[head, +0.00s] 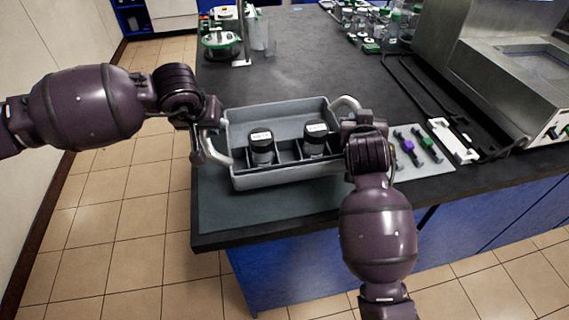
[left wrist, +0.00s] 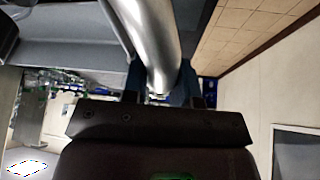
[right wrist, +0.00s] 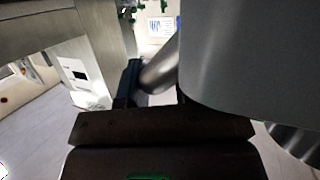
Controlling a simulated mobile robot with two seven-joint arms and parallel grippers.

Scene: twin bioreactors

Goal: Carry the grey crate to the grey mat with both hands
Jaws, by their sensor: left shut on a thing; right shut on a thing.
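The grey crate (head: 290,177) is at the near-left end of the dark bench, with a curved metal handle on each side. Two dark jars with white lids (head: 262,142) (head: 316,138) stand upright in its divided compartments. My left gripper (head: 203,140) is shut on the left handle, which shows between its fingers in the left wrist view (left wrist: 155,45). My right gripper (head: 352,122) is shut on the right handle, also between the fingers in the right wrist view (right wrist: 159,72). The grey mat (head: 240,212) lies beneath and in front of the crate. I cannot tell whether they touch.
A pale sheet (head: 435,158) with purple and green tools lies right of the crate. A steel machine (head: 510,85) and black tubing stand farther right. Glassware and a green-based stand (head: 222,42) are at the back. The bench middle behind the crate is clear.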

